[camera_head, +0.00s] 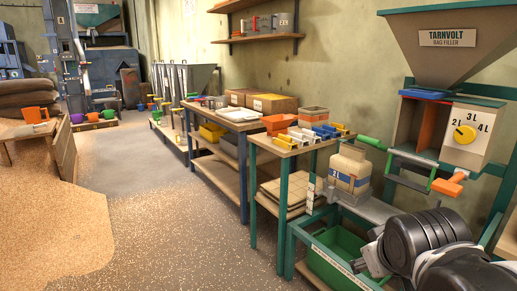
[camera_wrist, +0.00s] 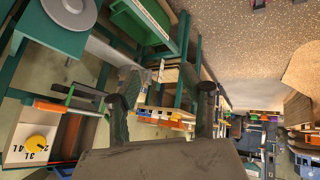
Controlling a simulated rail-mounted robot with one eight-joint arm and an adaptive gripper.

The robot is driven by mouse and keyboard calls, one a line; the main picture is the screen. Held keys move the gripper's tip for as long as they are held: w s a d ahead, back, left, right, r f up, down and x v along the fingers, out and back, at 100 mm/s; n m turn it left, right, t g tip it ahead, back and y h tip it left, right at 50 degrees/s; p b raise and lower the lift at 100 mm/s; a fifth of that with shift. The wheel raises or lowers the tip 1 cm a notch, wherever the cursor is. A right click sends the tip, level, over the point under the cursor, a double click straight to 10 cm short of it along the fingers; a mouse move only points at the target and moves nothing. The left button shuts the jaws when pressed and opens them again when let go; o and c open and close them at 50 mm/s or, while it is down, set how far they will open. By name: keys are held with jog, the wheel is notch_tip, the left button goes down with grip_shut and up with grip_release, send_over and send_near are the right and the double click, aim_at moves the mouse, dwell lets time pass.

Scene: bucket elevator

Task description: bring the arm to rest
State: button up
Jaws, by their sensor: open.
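My gripper (camera_wrist: 163,94) shows in the wrist view as two dark fingers set wide apart. It is open, and I see nothing held between them. Beyond the gap are a shelf and small coloured items, some way off. In the head view my dark arm fills the lower right corner, in front of the bag filler stand, and the fingers cannot be made out there. The wrist view is turned, with the floor at its upper right.
The bag filler (camera_head: 447,38) with its yellow dial (camera_head: 464,134) stands at right. A paper bag (camera_head: 349,170) marked 2L stands below-left of it, above a green bin (camera_head: 337,256). Benches (camera_head: 222,118) line the wall.

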jog(key=s+a+f+m+y, duration=0.2)
jog(key=s+a+m, duration=0.1)
jog(key=s, duration=0.4)
notch_tip(320, 180, up, 17)
jog(key=p, duration=1.8)
jog(key=shift+g, duration=0.3)
